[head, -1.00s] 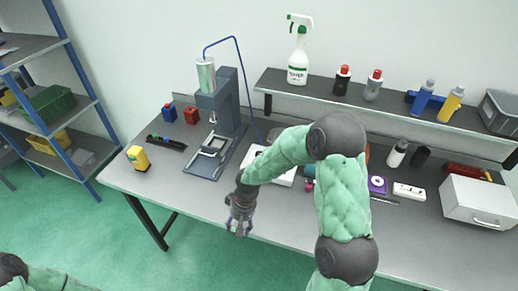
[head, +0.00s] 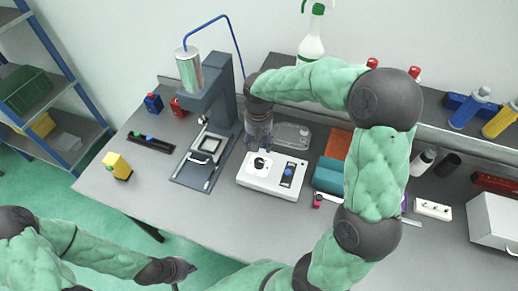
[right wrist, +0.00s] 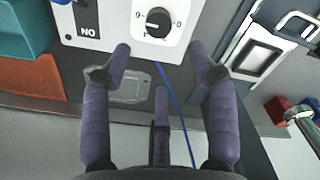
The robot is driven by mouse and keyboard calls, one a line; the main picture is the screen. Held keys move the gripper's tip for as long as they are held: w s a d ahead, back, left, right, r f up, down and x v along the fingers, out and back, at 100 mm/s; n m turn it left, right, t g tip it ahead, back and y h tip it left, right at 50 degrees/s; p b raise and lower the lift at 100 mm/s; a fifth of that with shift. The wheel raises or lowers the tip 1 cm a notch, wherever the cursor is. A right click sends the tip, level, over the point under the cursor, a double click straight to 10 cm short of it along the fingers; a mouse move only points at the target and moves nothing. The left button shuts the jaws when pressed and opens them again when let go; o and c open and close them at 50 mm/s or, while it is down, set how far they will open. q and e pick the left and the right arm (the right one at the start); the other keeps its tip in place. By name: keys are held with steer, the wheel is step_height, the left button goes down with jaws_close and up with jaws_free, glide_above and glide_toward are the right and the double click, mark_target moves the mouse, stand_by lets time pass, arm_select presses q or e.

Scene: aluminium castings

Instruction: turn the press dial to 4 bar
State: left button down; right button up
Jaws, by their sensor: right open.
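The press dial is a black round knob (right wrist: 158,22) on a white control box (head: 253,182), with small markings around it. It also shows in the head view (head: 261,162). In the right wrist view a white mark shows on the knob's left part; the markings are too small to read surely. My right gripper (right wrist: 164,60) is open and empty. Its fingers point toward the dial, apart from it, with the knob between their lines. In the head view it hangs just above the box's back left part. My left gripper (head: 182,270) is low in front of the bench, its jaws unclear.
The blue-grey press (head: 222,100) stands left of the box, with a blue hose (head: 240,45) behind. A blue knob (head: 288,171) sits on the same box. Teal (head: 329,175) and orange (head: 338,143) bins stand to the right. A yellow item (head: 118,166) lies far left.

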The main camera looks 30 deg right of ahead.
mark_target(259, 161)
step_height(259, 161, down, 11)
steer(key=shift+r+b, duration=0.15)
steer(key=shift+b, duration=0.85)
steer(key=c, duration=1.1)
